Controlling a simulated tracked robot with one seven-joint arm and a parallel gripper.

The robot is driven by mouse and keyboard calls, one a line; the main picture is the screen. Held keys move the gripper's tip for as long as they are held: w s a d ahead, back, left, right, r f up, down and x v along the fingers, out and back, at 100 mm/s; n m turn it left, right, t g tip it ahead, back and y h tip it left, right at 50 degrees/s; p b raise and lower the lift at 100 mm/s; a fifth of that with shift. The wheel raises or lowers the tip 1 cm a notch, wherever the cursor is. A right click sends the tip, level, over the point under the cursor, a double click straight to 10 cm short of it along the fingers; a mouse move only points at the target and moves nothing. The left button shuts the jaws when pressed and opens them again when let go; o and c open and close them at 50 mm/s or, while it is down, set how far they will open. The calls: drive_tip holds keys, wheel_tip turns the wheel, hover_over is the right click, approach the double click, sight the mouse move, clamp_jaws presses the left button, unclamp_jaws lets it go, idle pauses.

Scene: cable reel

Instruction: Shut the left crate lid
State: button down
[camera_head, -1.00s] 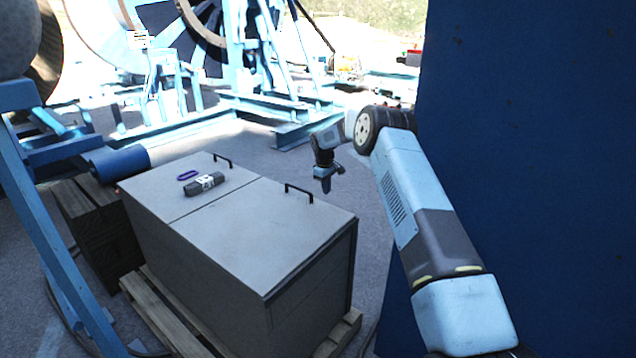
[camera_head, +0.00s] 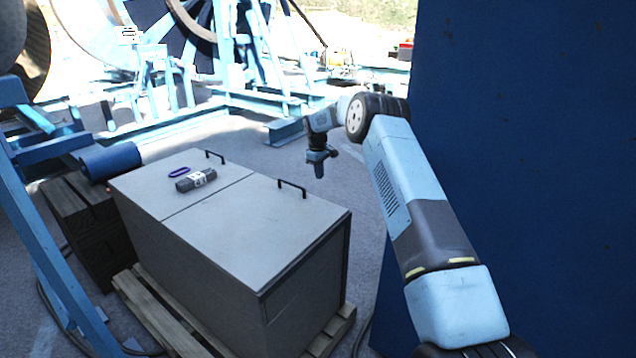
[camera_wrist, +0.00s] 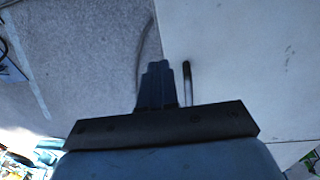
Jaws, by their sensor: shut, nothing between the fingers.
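A grey crate (camera_head: 225,272) stands on a wooden pallet. It has two flat lids side by side, both lying shut. The left lid (camera_head: 150,188) carries a dark cylinder with a white label (camera_head: 196,180) and a purple ring (camera_head: 179,171). A black handle (camera_head: 215,154) is at its far edge. The right lid (camera_head: 262,225) is bare, with its own black handle (camera_head: 292,185). My gripper (camera_head: 319,174) is shut and empty, pointing down beyond the right lid's far edge, apart from the crate. In the wrist view my gripper (camera_wrist: 157,68) shows beside a black handle (camera_wrist: 187,72).
A tall blue panel (camera_head: 520,150) stands close at the right of my arm. Dark timber blocks (camera_head: 85,225) and a blue post (camera_head: 45,240) are at the left. Blue reel frames (camera_head: 240,95) stand behind. Grey floor is free beyond the crate.

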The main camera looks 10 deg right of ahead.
wheel_tip(320, 180, up, 9)
drive_tip(key=s+d+r+m+t, duration=0.1)
drive_tip(key=s+r, duration=0.9)
drive_tip(key=r, duration=0.2)
drive_tip(key=s+r+m+t, duration=0.1)
drive_tip(key=s+r, duration=0.8)
drive_tip(key=r, duration=0.3)
drive_tip(key=s+d+r+m+t, duration=0.1)
drive_tip(key=s+d+r+m, duration=0.15)
drive_tip(key=s, duration=0.75)
drive_tip(key=s+d+r+m, duration=0.1)
drive_tip(key=s+r, duration=0.3)
drive_tip(key=s, duration=0.7)
drive_tip(key=s+d+f+m+t, duration=0.1)
drive_tip(key=s+f, duration=0.2)
drive_tip(key=s, duration=0.9)
drive_tip(key=s+d+f+m, duration=0.1)
drive_tip(key=s+f, duration=0.3)
drive_tip(key=s, duration=0.9)
drive_tip(key=shift+s+f+m+t+y, duration=0.25)
drive_tip(key=shift+m+t+y, duration=0.15)
drive_tip(key=shift+m, duration=0.35)
